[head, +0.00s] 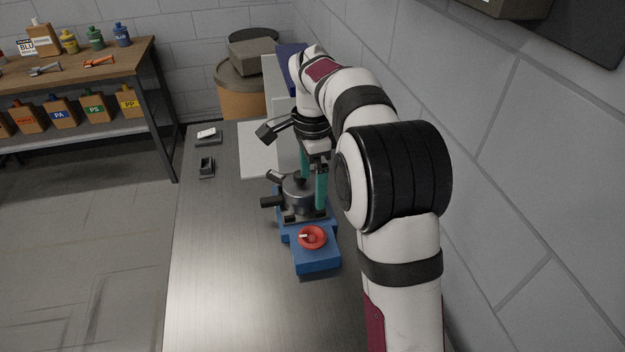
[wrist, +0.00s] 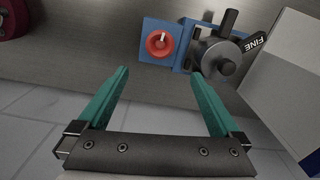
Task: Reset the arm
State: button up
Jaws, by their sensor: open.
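My gripper (wrist: 160,75) is open, with two teal fingers spread apart and nothing between them. In the head view my gripper (head: 314,190) hangs fingers down at the grey metal device (head: 299,192), partly in front of it. This device has a dark knob and black handles. It stands on a blue base (head: 318,262) with a red round dial at its front. In the wrist view the device (wrist: 218,58) and the red dial (wrist: 159,43) lie beyond the fingertips. I cannot tell whether a finger touches the device.
The steel table (head: 215,260) is clear at the front left. A small black holder (head: 206,167) and a dark tray (head: 208,136) lie at its far left. A wall (head: 520,190) runs close on the right. A wooden shelf (head: 140,60) with bottles and boxes stands at the left.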

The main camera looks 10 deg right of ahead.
dwell(0.3)
jog(key=s+a+r+n, duration=0.2)
jog(key=s+r+n, duration=0.2)
jog(key=s, duration=0.8)
jog(key=s+a+f+n+y, duration=0.15)
jog(key=s+n, duration=0.25)
jog(key=s, duration=0.6)
jog(key=s+a+f+n, duration=0.1)
jog(key=s+f+n, duration=0.2)
jog(key=s, duration=0.7)
jog(key=w+d+r+m, duration=0.1)
jog(key=w+r+m, duration=0.1)
jog(key=w+m, duration=0.35)
jog(key=w+d+r+m, duration=0.1)
jog(key=w+r+m, duration=0.15)
jog(key=w, duration=0.65)
jog(key=m+h, duration=0.2)
jog(key=m, duration=1)
send_over(312, 235)
notch_tip(312, 235, down, 5)
jog(key=shift+y, duration=0.25)
notch_tip(312, 235, down, 14)
jog(key=shift+r, duration=0.1)
jog(key=shift+f, duration=0.55)
